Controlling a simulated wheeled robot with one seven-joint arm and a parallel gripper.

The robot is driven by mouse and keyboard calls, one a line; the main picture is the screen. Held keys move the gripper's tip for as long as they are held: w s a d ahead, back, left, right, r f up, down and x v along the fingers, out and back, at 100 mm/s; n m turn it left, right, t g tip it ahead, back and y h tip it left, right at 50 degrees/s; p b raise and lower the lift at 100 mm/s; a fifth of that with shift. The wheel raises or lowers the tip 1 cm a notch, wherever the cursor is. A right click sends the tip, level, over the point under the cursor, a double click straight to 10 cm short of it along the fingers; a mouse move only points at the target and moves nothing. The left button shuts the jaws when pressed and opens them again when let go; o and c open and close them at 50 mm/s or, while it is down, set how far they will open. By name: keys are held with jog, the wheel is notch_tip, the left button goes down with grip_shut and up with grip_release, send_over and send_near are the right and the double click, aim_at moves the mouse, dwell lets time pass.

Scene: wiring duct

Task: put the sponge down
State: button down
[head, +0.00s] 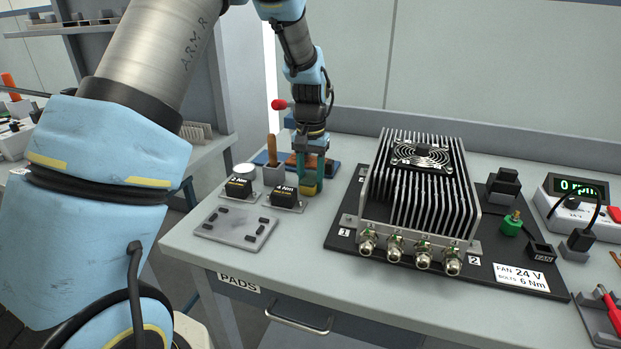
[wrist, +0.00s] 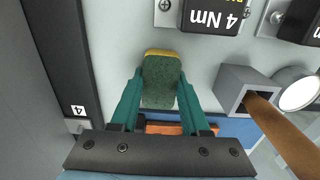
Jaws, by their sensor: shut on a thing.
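The sponge (wrist: 160,80) is green with a yellow end, and it sits between the two teal fingers in the wrist view. My gripper (wrist: 160,92) is shut on it. In the head view the sponge (head: 309,187) shows as a green and yellow block below my gripper (head: 311,172), at the back of the bench between the 4 Nm block and the black board. Whether the sponge touches the bench top cannot be told.
A black block marked 4 Nm (head: 284,194) stands close left, with one marked 2 Nm (head: 238,188) beyond it. A grey holder with a wooden handle (head: 272,158) is behind. The finned heat sink (head: 420,190) is on the black board to the right. Bare bench (head: 298,240) lies in front.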

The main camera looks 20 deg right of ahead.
aim_at(311, 178)
jog(key=shift+f, duration=0.15)
jog(key=shift+c, duration=1.9)
grip_release()
notch_tip(311, 178, up, 12)
jog(key=b, duration=0.2)
jog(key=s+a+f+n, duration=0.1)
jog(key=a, duration=0.7)
jog(key=s+a+f+n, duration=0.2)
jog(key=a, duration=0.7)
jog(key=s+a+f+n+t, duration=0.1)
jog(key=s+a+n, duration=0.1)
jog(key=a, duration=0.7)
jog(key=shift+s+f, duration=0.25)
jog(key=shift+f, duration=0.1)
jog(key=shift+n+t, duration=0.3)
jog(key=shift+n, duration=0.6)
jog(key=s+a, duration=0.1)
jog(key=s+a+f, duration=0.1)
jog(key=s+a, duration=0.1)
jog(key=s+a+f, duration=0.1)
jog(key=s+a, duration=0.1)
jog(key=shift+s+a, duration=0.1)
jog(key=shift+a, duration=0.1)
jog(key=shift+r+p, duration=0.15)
jog(key=shift+p, duration=0.25)
